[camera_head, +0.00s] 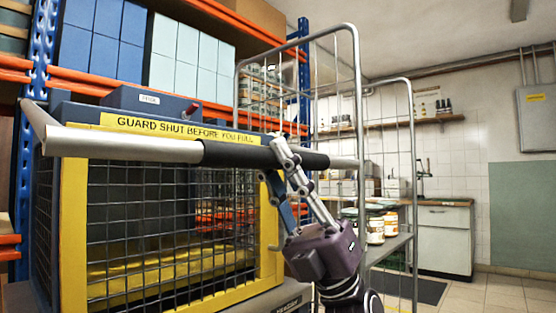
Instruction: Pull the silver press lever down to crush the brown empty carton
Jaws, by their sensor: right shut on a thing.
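The press (75,235) fills the left of the head view, with a yellow frame and a dark mesh guard (165,215) across its front. Its silver lever (120,145) runs crosswise in front of the press top, with a black grip sleeve around its middle. My right gripper (284,155) comes up from below and is shut on the lever at the right part of the black sleeve. The lever bar is about level with the yellow warning sign. I cannot make out the brown carton behind the mesh. My left gripper is not in view.
A wire roll cage (357,90) stands just right of the press, with jars on its shelf. Blue and orange racking (70,78) with boxes is behind. A white cabinet (444,240) stands at the far wall. Tiled floor (495,297) is clear at the right.

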